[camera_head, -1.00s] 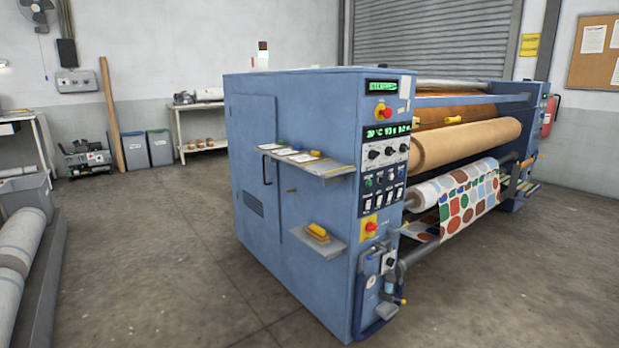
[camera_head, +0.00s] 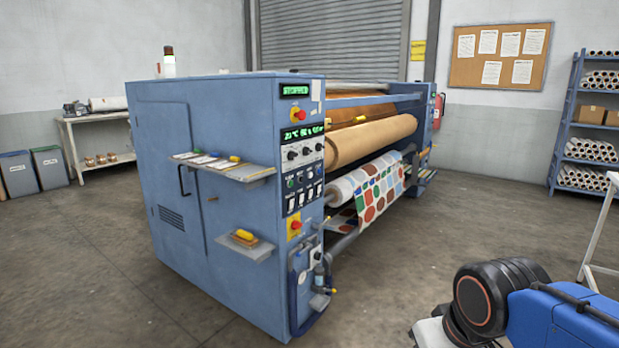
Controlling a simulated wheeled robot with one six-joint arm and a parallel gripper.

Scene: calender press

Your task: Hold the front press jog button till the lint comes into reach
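The blue calender press (camera_head: 215,150) stands in the middle, its front control column (camera_head: 302,160) turned towards me. The column has a green display (camera_head: 295,90) that appears to read STOPPED, a second display, knobs, small push buttons (camera_head: 302,190) and red mushroom buttons on yellow plates. The labels are too small to tell which button is jog. A tan roller (camera_head: 372,140) runs to the right of the column, with a small yellow thing (camera_head: 359,119) by it. I cannot make out any lint. My gripper is out of view; only part of my arm shows at lower right.
Two shelves (camera_head: 245,172) (camera_head: 244,250) jut from the press side with small items on them. A patterned cloth (camera_head: 380,190) hangs below the roller. A hose and pipe fitting (camera_head: 318,285) stick out low on the column. Floor in front of the press is clear.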

